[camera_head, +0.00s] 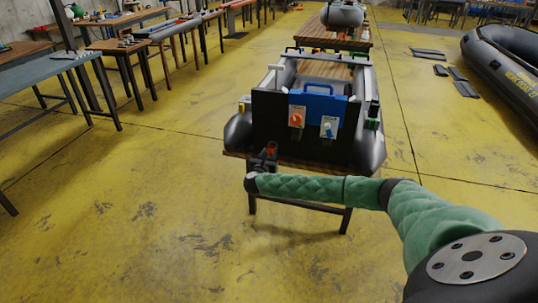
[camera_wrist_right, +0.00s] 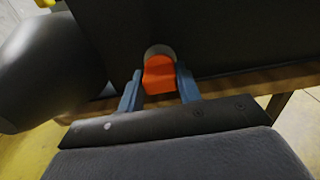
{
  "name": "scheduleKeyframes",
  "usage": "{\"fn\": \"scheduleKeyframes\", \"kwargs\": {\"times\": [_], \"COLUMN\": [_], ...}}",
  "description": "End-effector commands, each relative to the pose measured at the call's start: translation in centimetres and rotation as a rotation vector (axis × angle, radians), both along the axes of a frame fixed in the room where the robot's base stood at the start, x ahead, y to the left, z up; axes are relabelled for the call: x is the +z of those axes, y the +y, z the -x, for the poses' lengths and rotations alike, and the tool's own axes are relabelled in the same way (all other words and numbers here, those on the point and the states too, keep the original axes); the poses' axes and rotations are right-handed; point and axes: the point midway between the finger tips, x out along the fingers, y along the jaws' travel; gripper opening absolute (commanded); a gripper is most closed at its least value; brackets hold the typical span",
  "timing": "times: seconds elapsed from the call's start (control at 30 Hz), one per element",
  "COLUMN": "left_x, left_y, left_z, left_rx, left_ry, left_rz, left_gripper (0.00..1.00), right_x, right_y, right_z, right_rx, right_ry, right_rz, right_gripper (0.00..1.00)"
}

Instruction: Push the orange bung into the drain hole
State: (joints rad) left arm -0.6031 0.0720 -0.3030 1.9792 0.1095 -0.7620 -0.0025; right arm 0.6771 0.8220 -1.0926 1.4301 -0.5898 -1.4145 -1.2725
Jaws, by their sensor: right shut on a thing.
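The orange bung (camera_wrist_right: 159,76) is between the two blue-grey fingers of my right gripper (camera_wrist_right: 159,82), which is shut on it. The bung's far end is at a round grey fitting (camera_wrist_right: 158,51) on the dark transom (camera_wrist_right: 215,35); the drain hole itself is hidden behind the bung, so I cannot tell how deep it sits. In the head view, my right gripper (camera_head: 264,160) is at the lower left of the boat's black transom (camera_head: 268,118), with a bit of the orange bung (camera_head: 271,147) showing. My left gripper is not in view.
The grey inflatable boat (camera_head: 370,150) rests on a wooden-topped stand. Its transom carries a blue panel (camera_head: 318,104) and two cards, one with an orange item, one with a blue item. Workbenches (camera_head: 70,68) stand at left. Yellow floor is clear around the stand.

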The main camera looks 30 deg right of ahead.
Motion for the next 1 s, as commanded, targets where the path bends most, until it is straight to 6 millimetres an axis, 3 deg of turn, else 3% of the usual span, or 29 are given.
{"fn": "scheduleKeyframes", "kwargs": {"times": [1.0], "left_x": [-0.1], "left_y": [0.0], "left_z": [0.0], "left_rx": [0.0], "left_ry": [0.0], "left_rz": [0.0], "left_gripper": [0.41], "right_x": [0.0], "right_y": [-1.2], "right_z": [-1.1], "right_rx": [0.0], "right_ry": [0.0], "right_rz": [0.0], "right_gripper": [0.12]}}
